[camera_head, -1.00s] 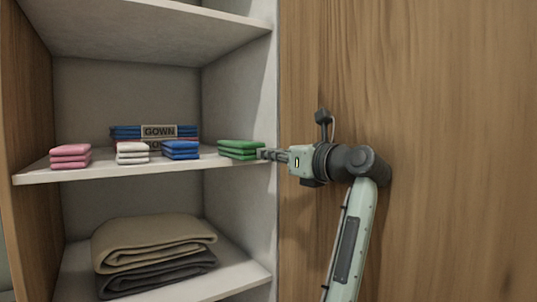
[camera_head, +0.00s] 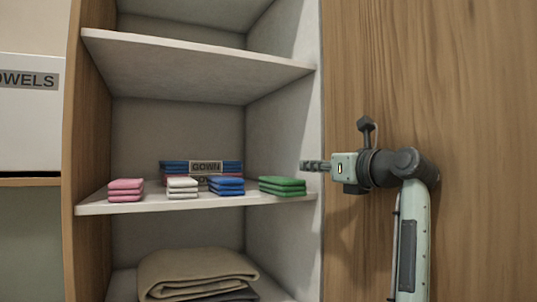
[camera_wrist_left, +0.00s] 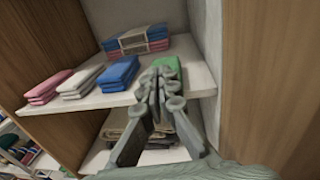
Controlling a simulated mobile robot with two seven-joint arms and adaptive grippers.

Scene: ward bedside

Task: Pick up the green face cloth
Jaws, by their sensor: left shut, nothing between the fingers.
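The green face cloth (camera_head: 282,186) is a folded stack at the right end of the middle shelf. In the left wrist view the cloth (camera_wrist_left: 166,64) shows just past the fingertips, partly hidden by them. My left gripper (camera_head: 308,165) is shut and empty. In the head view its tips appear above the cloth's right end, with a gap between them. It also fills the middle of the left wrist view (camera_wrist_left: 158,78). My right gripper is not in view.
Pink (camera_head: 126,190), white (camera_head: 182,187) and blue (camera_head: 226,186) cloths stand left of the green one on the shelf (camera_head: 150,205). Gown packs (camera_head: 205,166) lie behind. A beige blanket (camera_head: 195,270) lies below. A wooden panel (camera_head: 480,120) is at the right.

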